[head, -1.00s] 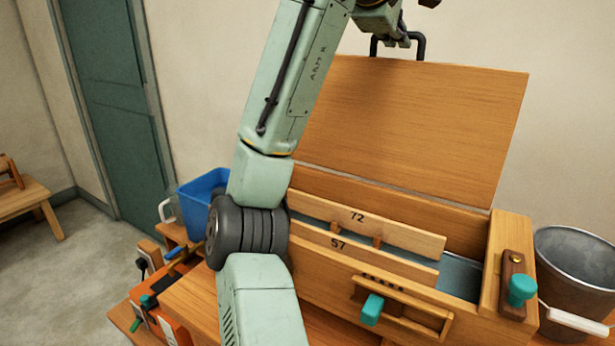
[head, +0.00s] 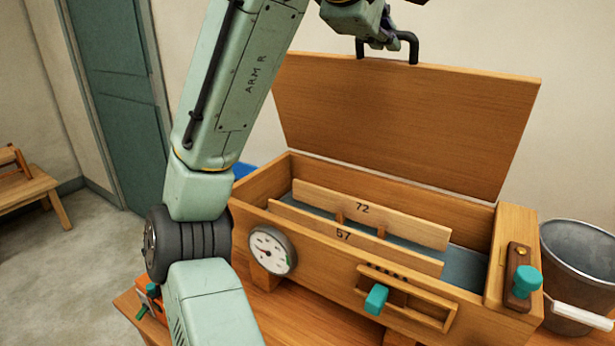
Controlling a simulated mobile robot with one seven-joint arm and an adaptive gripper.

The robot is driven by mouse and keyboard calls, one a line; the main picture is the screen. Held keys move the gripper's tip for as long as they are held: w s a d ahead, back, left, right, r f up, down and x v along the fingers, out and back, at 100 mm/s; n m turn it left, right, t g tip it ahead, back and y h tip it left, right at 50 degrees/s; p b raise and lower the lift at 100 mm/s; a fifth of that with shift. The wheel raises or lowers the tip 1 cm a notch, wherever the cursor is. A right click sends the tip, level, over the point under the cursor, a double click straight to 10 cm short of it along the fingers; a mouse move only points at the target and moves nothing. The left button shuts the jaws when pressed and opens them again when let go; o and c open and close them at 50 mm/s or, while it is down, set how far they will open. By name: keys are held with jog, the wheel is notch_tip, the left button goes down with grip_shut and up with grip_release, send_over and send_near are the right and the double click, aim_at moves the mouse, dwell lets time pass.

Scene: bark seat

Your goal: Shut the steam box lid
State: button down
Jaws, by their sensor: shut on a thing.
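The wooden steam box (head: 330,280) stands on a wooden table, with its lid (head: 405,120) raised and leaning back at the far side. A dark handle (head: 413,48) sits on the lid's top edge. My gripper (head: 380,42) is at the handle and shut on it; the fingers partly cover its left side. Inside the box stand two boards, one marked 72 (head: 375,212) and one marked 57 (head: 355,238). A round dial (head: 272,250) and a slot with a teal knob (head: 376,299) are on the front. A teal latch knob (head: 526,281) is at the right end.
A metal bucket (head: 582,262) with a pale handle stands right of the box. A blue bin (head: 245,170) shows partly behind my arm. An orange item (head: 150,300) is at the left of the table. A wooden bench (head: 30,190) is at far left.

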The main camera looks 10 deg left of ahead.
jog(key=s+a+f+b, duration=0.4)
jog(key=s+f+b, duration=0.5)
jog(key=s, duration=0.5)
jog(key=s+f+b, duration=0.1)
jog(key=f+b, duration=0.3)
jog(key=f, duration=0.1)
jog(key=s+a+f+b, duration=0.1)
jog(key=s+f+b, duration=0.1)
jog(key=f+b, duration=0.2)
jog(key=s+a+f+b, duration=0.1)
jog(key=s+f+b, duration=0.1)
jog(key=f+b, duration=0.3)
notch_tip(320, 180, down, 3)
jog(key=shift+a+f, duration=0.1)
dwell(0.6)
jog(key=c, duration=1.7)
grip_release()
